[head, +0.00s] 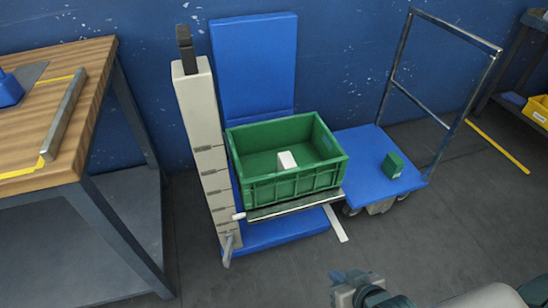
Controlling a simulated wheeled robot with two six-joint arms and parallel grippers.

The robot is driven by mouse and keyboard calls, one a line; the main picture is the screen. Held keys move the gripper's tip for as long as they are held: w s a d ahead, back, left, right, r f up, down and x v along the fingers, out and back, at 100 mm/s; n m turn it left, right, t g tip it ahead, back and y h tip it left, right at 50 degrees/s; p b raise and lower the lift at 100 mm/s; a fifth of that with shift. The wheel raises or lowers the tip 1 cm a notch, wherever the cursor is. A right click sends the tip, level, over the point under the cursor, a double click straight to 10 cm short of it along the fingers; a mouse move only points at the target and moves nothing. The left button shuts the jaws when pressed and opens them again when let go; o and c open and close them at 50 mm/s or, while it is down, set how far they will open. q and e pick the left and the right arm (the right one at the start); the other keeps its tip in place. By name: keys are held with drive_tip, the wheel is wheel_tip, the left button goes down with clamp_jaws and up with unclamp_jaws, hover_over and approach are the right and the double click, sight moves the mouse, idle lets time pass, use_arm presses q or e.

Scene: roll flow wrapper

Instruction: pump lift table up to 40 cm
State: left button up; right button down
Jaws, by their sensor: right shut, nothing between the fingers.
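The lift table has a beige column (202,150) with dark scale marks, a tall blue back panel (255,65) and a blue base (285,232). Its grey-edged platform (296,206) is low, a little above the base, and bears a green crate (290,188). A small white pointer (239,216) sits by the lower marks; I cannot read the height. A grey lever (228,250) stands at the column's foot, and a dark handle (185,42) is on its top. My right gripper (350,279) is shut and empty, low in front of the lift table and apart from it. My left gripper is not in view.
A white block (287,160) lies in the crate. A blue cart (370,150) with a green box (393,165) stands to the right. A wooden workbench (80,95) is at the left. The dark floor in front is mostly clear.

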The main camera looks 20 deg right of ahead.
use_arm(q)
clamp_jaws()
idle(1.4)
